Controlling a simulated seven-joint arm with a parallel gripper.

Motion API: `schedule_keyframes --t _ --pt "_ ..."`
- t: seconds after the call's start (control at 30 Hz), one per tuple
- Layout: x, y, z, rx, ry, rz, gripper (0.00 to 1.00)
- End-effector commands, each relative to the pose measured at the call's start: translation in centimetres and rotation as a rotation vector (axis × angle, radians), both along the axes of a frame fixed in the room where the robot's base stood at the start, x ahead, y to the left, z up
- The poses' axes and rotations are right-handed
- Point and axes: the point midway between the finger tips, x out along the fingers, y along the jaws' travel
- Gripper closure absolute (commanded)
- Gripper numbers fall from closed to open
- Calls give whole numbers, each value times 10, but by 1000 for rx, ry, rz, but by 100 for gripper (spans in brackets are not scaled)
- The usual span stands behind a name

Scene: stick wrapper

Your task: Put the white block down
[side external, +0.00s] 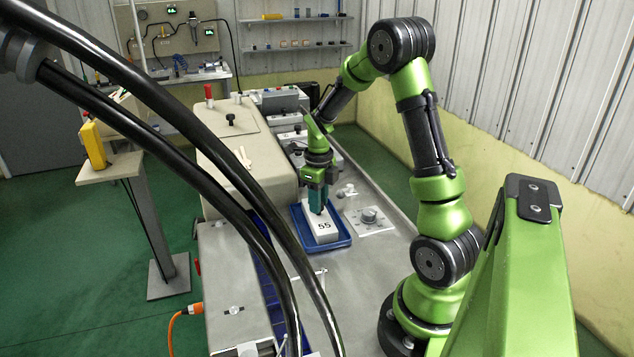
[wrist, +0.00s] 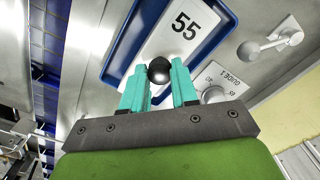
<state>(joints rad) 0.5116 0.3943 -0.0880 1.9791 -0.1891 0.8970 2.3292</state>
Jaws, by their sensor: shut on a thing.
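The block (wrist: 183,32) and the tray (wrist: 119,50) also show in the wrist view. My gripper (side external: 318,208) points down over the block. In the wrist view its teal fingers (wrist: 159,84) are shut on the block's black knob (wrist: 159,70). The fingers hide part of the block's near end.
A plate with a round knob (side external: 370,216) is fixed to the bench right of the tray, and a small lever (side external: 347,190) stands behind it. A beige machine housing (side external: 245,150) stands left of the tray. Bare metal bench (side external: 350,275) lies in front. Black hoses cross the left foreground.

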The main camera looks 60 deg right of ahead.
Motion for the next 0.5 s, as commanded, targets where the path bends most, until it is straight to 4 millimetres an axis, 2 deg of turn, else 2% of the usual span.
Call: schedule_keyframes --t 0.3,0.33,0.5 --pt "0 1 -3 1 0 1 100" --pt "0 1 -3 1 0 1 69" --pt "0 1 -3 1 0 1 46"
